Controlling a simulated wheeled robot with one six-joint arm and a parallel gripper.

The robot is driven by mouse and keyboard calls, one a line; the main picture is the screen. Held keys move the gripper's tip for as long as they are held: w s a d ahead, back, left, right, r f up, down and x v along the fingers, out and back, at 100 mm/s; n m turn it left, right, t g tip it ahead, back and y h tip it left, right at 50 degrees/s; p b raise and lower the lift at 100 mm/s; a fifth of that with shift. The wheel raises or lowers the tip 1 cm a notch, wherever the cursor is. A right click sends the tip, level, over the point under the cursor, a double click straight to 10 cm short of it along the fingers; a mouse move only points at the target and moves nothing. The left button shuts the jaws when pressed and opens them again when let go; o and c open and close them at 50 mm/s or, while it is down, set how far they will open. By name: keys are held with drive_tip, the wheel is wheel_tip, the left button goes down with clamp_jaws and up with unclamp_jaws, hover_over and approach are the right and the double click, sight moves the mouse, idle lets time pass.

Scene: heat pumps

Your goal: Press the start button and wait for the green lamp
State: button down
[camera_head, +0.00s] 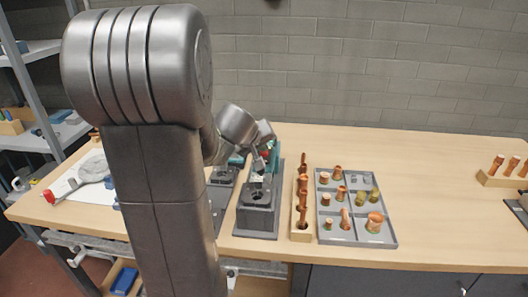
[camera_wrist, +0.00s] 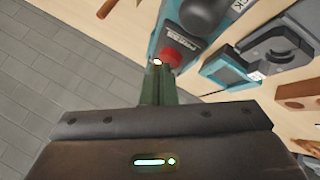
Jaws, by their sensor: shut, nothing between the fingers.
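In the wrist view my gripper (camera_wrist: 157,72) is shut, its dark green fingers together and empty. The fingertips overlap the edge of a teal panel (camera_wrist: 168,28) on the press. A red round part (camera_wrist: 180,54) sits on the panel just right of the fingertips. A small bright white spot shows right at the fingertips; I cannot tell if it is a lamp, and I make out no green lamp on the panel. Whether the fingers touch anything is unclear. In the head view my gripper (camera_head: 260,170) is by the teal upright of the press (camera_head: 257,216), partly hidden by my wrist.
A wooden rack (camera_head: 301,228) of copper parts and a grey sectioned tray (camera_head: 387,234) with copper and brass fittings stand right of the press. A second grey fixture (camera_head: 222,177) is on its left. The bench's right middle (camera_head: 440,185) is clear; a brick wall stands behind.

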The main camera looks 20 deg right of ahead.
sight(263, 154)
drive_tip(key=shift+r+p, duration=0.35)
drive_tip(key=shift+r, duration=0.3)
wheel_tip(263, 154, up, 5)
drive_tip(key=p, duration=0.4)
drive_tip(key=shift+f, duration=0.1)
drive_tip(key=shift+f+b, duration=0.8)
drive_tip(key=shift+f, duration=0.05)
drive_tip(key=r+p, duration=0.1)
drive_tip(key=p, duration=0.2)
drive_tip(key=shift+r, duration=0.15)
wheel_tip(263, 154, up, 4)
drive_tip(key=p, duration=0.3)
drive_tip(key=shift+r, duration=0.25)
